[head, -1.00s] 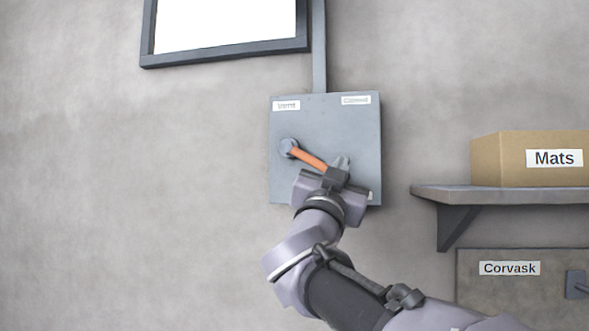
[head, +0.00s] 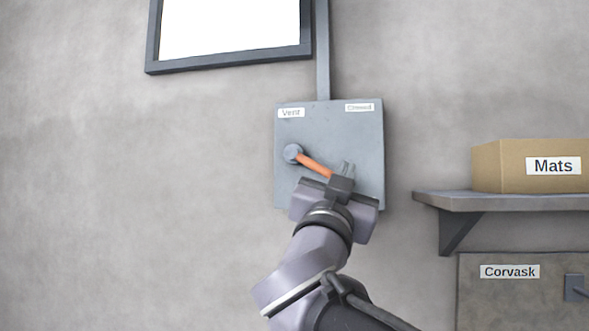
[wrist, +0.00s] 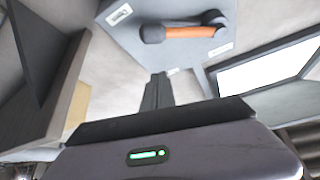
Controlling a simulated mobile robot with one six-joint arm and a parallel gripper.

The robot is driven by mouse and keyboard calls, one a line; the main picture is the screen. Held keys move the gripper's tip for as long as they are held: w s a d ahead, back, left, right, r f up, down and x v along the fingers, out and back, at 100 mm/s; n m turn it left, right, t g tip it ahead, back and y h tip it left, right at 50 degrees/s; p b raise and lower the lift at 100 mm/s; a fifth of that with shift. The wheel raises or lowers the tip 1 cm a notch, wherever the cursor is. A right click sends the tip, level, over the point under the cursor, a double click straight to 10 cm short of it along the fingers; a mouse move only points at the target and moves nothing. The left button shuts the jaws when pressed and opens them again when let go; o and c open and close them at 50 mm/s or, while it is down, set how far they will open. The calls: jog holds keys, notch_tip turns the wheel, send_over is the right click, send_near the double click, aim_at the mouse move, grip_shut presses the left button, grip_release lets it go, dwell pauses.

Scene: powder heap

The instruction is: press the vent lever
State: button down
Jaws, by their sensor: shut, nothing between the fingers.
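The vent lever has an orange handle (head: 315,164) and a grey round pivot (head: 293,153) at its upper left. It slopes down to the right on a grey wall panel (head: 345,130). The panel bears a "Vent" label (head: 291,113) and a blurred label (head: 360,107). My gripper (head: 346,170) is shut and empty in front of the panel, hiding the lever's lower end in the head view. In the wrist view the orange handle (wrist: 190,32) and its dark end knob (wrist: 152,33) show beyond my shut fingertips (wrist: 160,76). Contact cannot be told.
A shelf (head: 500,201) at the right carries a box labelled "Mats" (head: 497,166). Below it is a panel labelled "Corvask" (head: 510,272). A framed white rectangle (head: 230,68) hangs above. The wall left of the grey panel is bare.

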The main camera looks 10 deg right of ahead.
jog(key=shift+v, duration=1.35)
jog(key=shift+s+a+r, duration=0.15)
jog(key=shift+a+r, duration=0.05)
